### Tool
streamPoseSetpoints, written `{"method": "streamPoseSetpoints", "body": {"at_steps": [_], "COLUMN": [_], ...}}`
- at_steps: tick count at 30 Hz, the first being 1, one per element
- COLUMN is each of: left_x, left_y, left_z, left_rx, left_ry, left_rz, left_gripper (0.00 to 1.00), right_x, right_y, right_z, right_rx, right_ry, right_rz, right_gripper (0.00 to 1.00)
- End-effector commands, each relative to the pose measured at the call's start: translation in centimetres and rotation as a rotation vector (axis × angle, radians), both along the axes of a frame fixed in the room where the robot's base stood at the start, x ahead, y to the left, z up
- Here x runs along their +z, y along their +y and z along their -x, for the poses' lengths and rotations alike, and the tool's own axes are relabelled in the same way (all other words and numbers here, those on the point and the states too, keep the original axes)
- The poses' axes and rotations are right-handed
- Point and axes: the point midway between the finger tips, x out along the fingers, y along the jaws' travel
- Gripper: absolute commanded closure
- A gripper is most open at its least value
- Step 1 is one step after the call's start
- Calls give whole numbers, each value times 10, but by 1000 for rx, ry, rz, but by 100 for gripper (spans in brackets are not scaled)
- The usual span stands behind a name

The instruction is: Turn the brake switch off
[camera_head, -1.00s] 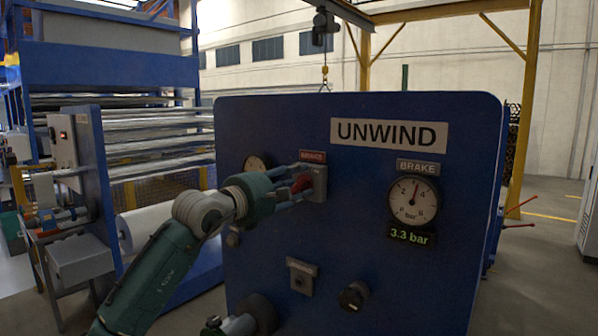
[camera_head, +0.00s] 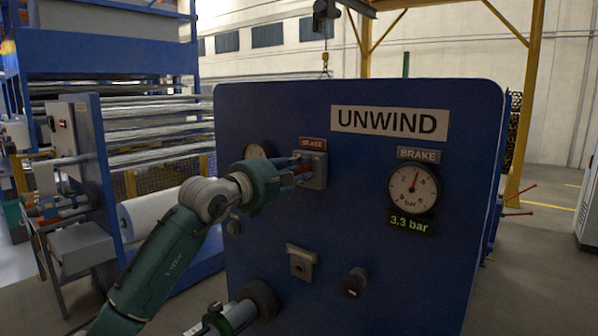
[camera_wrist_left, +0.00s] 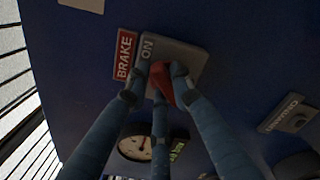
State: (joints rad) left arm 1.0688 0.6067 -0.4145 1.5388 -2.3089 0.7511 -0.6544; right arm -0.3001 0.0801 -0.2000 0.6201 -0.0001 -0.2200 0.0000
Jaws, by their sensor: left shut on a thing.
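The brake switch has a grey plate (camera_head: 320,171) and a red handle (camera_wrist_left: 162,84), under a red BRAKE label (camera_head: 312,144) on the blue UNWIND panel (camera_head: 350,225). The plate shows "ON" in the left wrist view, beside the red BRAKE label (camera_wrist_left: 125,54). My left gripper (camera_head: 299,171) is shut on the red handle, its fingers around it close to the plate; the fingers hide part of the handle. The brake gauge (camera_head: 412,190) has a green readout (camera_head: 411,223) of 3.3 bar. My right gripper is not in view.
A black knob (camera_head: 353,282) and a small grey plate with a button (camera_head: 301,263) sit lower on the panel. Another gauge (camera_head: 258,150) is partly behind my left arm. A roller machine (camera_head: 150,125) stands at left. The floor right of the panel is mostly clear.

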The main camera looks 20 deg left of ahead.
Motion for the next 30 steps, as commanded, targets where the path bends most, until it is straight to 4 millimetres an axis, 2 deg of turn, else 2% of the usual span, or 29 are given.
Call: {"method": "streamPoseSetpoints", "body": {"at_steps": [8,18,30], "left_x": [-3,-3,-3], "left_y": [1,5,8], "left_z": [0,-2,-3], "left_rx": [-1,-1,-2], "left_ry": [52,160,289], "left_rz": [151,448,806], "left_gripper": [100,100,100], "right_x": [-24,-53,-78], "right_y": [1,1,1], "right_z": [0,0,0], "right_rx": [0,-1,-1], "right_ry": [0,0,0], "right_rz": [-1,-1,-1], "right_gripper": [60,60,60]}}
